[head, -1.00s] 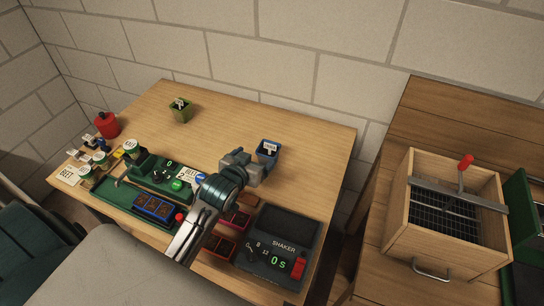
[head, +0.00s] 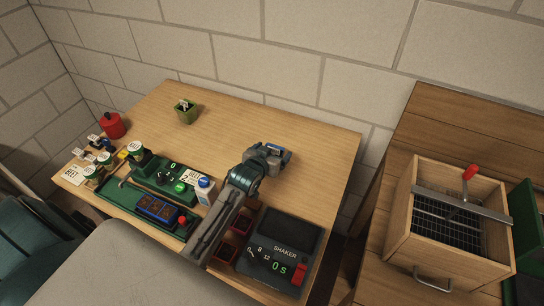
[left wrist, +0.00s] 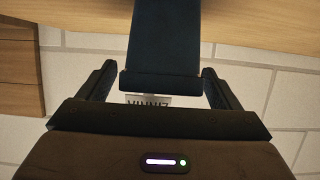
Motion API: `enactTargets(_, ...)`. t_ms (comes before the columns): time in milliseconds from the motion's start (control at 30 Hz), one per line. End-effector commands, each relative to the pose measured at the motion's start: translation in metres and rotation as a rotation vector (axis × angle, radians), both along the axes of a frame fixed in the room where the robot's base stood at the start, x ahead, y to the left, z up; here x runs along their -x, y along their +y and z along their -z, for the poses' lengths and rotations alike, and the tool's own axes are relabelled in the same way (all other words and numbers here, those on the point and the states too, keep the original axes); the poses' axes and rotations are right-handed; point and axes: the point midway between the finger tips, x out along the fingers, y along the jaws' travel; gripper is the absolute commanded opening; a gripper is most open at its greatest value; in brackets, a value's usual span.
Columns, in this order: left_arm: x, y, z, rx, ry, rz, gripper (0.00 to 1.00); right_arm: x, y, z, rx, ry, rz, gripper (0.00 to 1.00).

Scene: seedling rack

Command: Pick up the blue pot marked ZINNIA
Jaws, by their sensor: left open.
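The blue pot (head: 287,156) stands on the wooden table, mostly hidden behind my left gripper (head: 268,153) in the head view. In the left wrist view the pot (left wrist: 165,40) shows dark blue, with a white label reading ZINNIA (left wrist: 148,101) upside down at its edge. My left gripper (left wrist: 158,72) is open, with one finger on each side of the pot. Gaps show between the fingers and the pot in the wrist view. My right gripper is not in view.
A green pot (head: 186,111) stands at the back left and a red container (head: 112,125) at the left edge. A green tray (head: 120,198), a bottle (head: 204,190) and the shaker (head: 280,250) lie nearer. A wooden sieve box (head: 400,225) stands on the right-hand bench.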

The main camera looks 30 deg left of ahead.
Motion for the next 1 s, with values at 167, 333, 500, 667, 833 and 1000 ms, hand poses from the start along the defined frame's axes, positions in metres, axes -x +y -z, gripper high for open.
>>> enactTargets(167,-0.015,0.001,0.006,0.0,0.001,0.0,0.85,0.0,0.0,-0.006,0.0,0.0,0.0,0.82)
enactTargets(333,-0.017,0.001,0.007,0.0,-0.001,0.0,0.85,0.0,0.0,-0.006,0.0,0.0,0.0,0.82)
enactTargets(500,-0.016,0.001,0.007,0.0,-0.001,0.0,0.72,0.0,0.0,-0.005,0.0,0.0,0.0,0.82)
enactTargets(667,-0.016,0.001,0.007,0.0,0.0,0.0,0.4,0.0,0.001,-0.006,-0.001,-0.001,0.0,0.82)
enactTargets(833,-0.016,0.001,0.007,0.0,-0.001,0.0,0.34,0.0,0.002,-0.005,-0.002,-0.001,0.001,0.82)
enactTargets(1000,-0.017,0.001,0.002,0.0,-0.003,0.0,0.34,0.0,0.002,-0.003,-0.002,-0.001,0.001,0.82)
